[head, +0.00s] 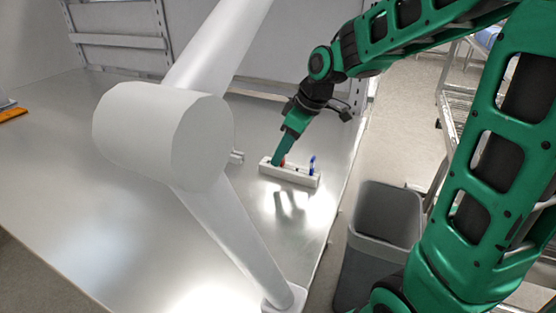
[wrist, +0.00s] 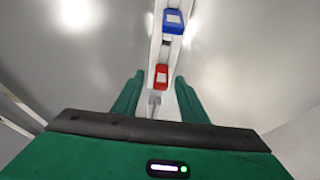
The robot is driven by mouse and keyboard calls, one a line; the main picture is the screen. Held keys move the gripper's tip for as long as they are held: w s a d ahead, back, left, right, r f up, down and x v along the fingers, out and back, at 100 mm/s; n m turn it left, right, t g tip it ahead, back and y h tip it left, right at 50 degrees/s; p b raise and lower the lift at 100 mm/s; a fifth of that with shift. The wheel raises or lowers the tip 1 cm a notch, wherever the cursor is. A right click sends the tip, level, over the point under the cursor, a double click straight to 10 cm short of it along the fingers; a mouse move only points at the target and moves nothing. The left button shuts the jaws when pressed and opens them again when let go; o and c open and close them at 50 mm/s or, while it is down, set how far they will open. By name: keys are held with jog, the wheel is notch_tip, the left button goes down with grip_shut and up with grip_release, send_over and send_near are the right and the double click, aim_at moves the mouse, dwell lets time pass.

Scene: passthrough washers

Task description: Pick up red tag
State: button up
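The red tag (wrist: 161,76) stands in a narrow light holder (wrist: 156,52), seen from above in the wrist view. In the head view the red tag (head: 282,162) shows only as a small patch beside my gripper's fingers. A blue tag (wrist: 173,21) stands farther along the same holder; it also shows in the head view (head: 312,164). My gripper (wrist: 158,84) is open, with one green finger on each side of the red tag's line. The fingers look apart from the tag. In the head view my gripper (head: 277,160) is at the holder's left end.
The holder rests on a shiny metal table (head: 150,220) near its right edge. A white jointed fixture (head: 160,130) rises over the table on the left. A grey bin (head: 388,215) stands on the floor to the right. The table's left part is mostly clear.

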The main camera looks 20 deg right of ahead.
jog(key=shift+w+a+f, duration=0.1)
jog(key=shift+f, duration=0.35)
grip_shut()
jog(key=shift+r, duration=0.15)
jog(key=shift+r, duration=0.65)
notch_tip(320, 180, up, 3)
jog(key=shift+f, duration=0.15)
jog(key=s+a+r, duration=0.6)
jog(key=s+a, duration=0.2)
jog(key=shift+s+r, duration=0.25)
jog(key=shift+r, duration=0.15)
